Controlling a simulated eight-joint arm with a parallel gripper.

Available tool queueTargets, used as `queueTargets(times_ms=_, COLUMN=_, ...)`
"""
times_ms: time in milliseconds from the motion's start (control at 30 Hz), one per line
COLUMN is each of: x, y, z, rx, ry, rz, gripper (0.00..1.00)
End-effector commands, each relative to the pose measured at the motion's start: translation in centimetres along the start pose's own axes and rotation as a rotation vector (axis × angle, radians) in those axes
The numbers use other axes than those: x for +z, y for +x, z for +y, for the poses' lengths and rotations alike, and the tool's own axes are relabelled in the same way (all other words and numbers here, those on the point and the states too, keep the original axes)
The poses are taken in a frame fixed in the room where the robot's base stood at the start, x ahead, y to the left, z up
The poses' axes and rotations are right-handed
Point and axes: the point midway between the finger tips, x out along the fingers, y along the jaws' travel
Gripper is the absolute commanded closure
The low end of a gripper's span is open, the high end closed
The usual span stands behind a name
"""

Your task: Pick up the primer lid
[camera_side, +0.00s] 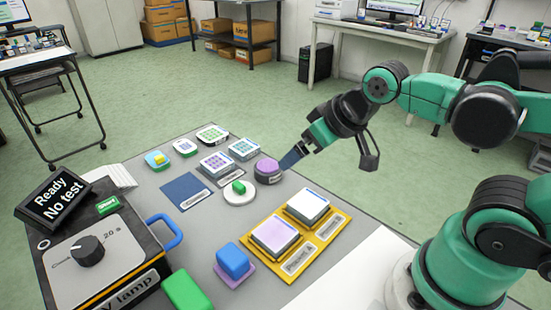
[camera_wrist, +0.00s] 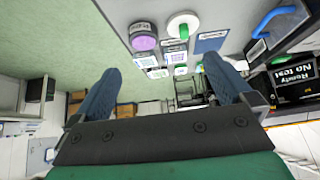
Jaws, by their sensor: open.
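A round white lid with a green knob (camera_side: 239,194) lies on the grey table, left of and nearer than a round purple-topped pot (camera_side: 267,169); I take it as the primer lid. The pot's label is too small to read. My gripper (camera_side: 291,158) is at the right of the pot, close to it; whether they touch is unclear. In the wrist view, my gripper (camera_wrist: 162,66) has its blue fingers wide apart with nothing between them. The lid (camera_wrist: 184,25) and the pot (camera_wrist: 144,40) show beyond the fingers.
A yellow tray (camera_side: 262,256) with two blocks, a blue-topped block (camera_side: 233,261) and a green block (camera_side: 186,291) stand nearer. A lamp box (camera_side: 110,264) is at left. Small dotted blocks (camera_side: 217,163) stand behind the lid. A dark blue mat (camera_side: 187,190) is empty.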

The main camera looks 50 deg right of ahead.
Motion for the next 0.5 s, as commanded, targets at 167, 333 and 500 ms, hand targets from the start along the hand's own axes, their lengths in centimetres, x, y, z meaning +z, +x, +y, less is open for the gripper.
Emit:
queueTargets(times_ms=167, x=-0.6, y=0.1, z=-0.1, rx=-0.004, ry=-0.060, rz=-0.023, gripper=0.00)
queueTargets(times_ms=333, x=-2.9, y=0.9, z=-0.7, rx=-0.032, ry=-0.317, rz=-0.124, gripper=0.00)
queueTargets(times_ms=500, x=-5.3, y=3.4, z=-1.7, rx=-0.108, ry=-0.667, rz=-0.255, gripper=0.00)
